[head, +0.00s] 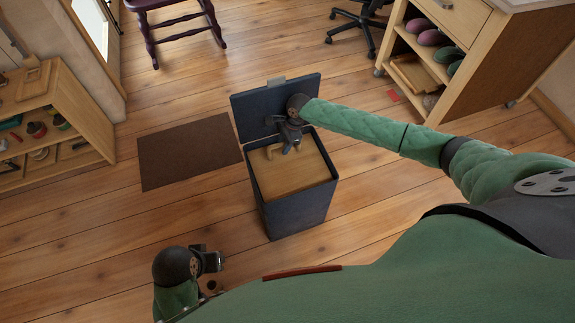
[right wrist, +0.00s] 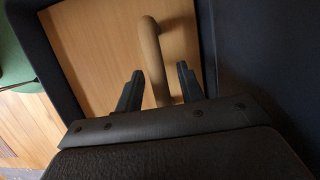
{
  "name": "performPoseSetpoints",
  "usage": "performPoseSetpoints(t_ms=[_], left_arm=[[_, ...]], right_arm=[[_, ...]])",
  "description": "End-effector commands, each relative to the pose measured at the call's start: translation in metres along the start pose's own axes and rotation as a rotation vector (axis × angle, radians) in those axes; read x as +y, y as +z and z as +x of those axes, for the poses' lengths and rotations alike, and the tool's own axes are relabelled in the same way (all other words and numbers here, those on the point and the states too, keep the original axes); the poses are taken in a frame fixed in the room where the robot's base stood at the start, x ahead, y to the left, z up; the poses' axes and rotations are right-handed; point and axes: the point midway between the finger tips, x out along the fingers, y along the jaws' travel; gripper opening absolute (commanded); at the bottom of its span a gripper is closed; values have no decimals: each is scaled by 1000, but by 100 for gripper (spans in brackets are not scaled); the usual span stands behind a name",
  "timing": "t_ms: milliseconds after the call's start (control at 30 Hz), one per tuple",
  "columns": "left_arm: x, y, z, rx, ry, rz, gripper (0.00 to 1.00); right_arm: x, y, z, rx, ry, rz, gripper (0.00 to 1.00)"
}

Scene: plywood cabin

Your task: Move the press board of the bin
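The dark bin (head: 290,212) stands on the floor with its lid (head: 258,110) raised at the back. A wooden press board (head: 305,172) lies inside, just below the rim; it also fills much of the right wrist view (right wrist: 92,45). Its wooden handle (right wrist: 152,50) stands up from the board. My right gripper (head: 291,148) is over the bin by the handle. In the right wrist view its two fingers (right wrist: 158,90) are apart, one on each side of the handle, with gaps showing. My left gripper (head: 218,260) is in front and left of the bin, away from it; its finger opening is unclear.
A brown mat (head: 188,153) lies left of the bin. A low shelf (head: 62,125) with small items stands at the left, and a wooden desk unit (head: 470,50) at the back right. A purple chair (head: 178,25) is at the back.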

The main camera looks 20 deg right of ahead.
Motion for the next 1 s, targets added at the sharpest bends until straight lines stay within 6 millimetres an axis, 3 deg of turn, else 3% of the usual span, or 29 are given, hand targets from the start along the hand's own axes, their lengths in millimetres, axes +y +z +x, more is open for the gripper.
performPoseSetpoints(t_ms=[67, 200, 267, 1000], left_arm=[[0, 0, 0, 0, 0, 0, 36], [0, 0, 0, 0, 0, 0, 36], [0, 0, 0, 0, 0, 0, 36], [-1, 0, 2, 0, -1, 0, 36]], right_arm=[[0, 0, 0, 0, 0, 0, 36], [0, 0, 0, 0, 0, 0, 9], [0, 0, 0, 0, 0, 0, 0], [1, -8, 28, 0, 3, 1, 0]])
